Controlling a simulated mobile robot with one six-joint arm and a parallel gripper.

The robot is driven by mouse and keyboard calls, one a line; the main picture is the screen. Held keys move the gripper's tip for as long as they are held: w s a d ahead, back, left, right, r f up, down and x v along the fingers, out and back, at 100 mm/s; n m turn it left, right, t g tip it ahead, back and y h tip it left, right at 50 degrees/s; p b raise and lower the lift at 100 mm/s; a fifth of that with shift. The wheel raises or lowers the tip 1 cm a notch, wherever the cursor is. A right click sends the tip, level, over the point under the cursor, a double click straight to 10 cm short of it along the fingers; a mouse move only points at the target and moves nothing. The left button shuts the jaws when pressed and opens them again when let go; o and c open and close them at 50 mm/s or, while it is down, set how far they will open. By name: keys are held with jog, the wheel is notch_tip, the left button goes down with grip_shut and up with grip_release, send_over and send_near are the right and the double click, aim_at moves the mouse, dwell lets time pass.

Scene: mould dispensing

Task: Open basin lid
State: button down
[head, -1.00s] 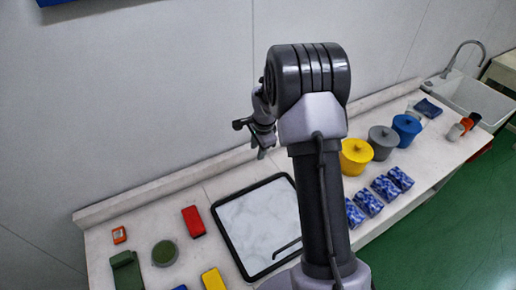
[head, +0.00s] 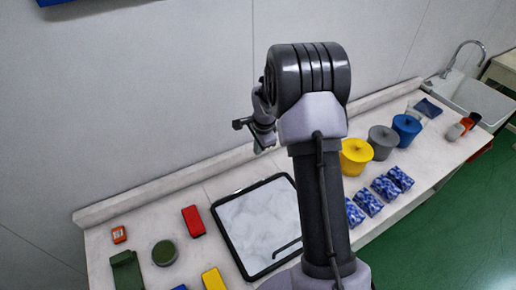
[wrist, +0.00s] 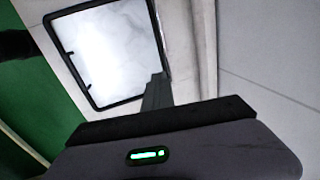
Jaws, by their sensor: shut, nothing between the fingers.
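A flat panel with a black frame and a pale marbled face (head: 256,222) lies on the counter; it looks like the basin lid, and it lies flat. A thin dark handle (head: 287,248) shows near its lower right side, partly behind my arm. In the wrist view the panel (wrist: 105,50) fills the upper left. My gripper (wrist: 157,90) is shut and empty, its finger overlapping the panel's lower right corner in that picture. In the head view my wrist hangs above the counter's back edge, beyond the panel, and my fingers are mostly hidden.
A red block (head: 193,221) and a green round piece (head: 164,253) lie left. A sink (head: 470,97) is far right.

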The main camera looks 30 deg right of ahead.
dwell(0.7)
jog(key=c, duration=1.5)
grip_release()
jog(key=shift+o, duration=0.2)
jog(key=v, duration=1.7)
jog(key=shift+r, duration=0.2)
jog(key=shift+d, duration=0.1)
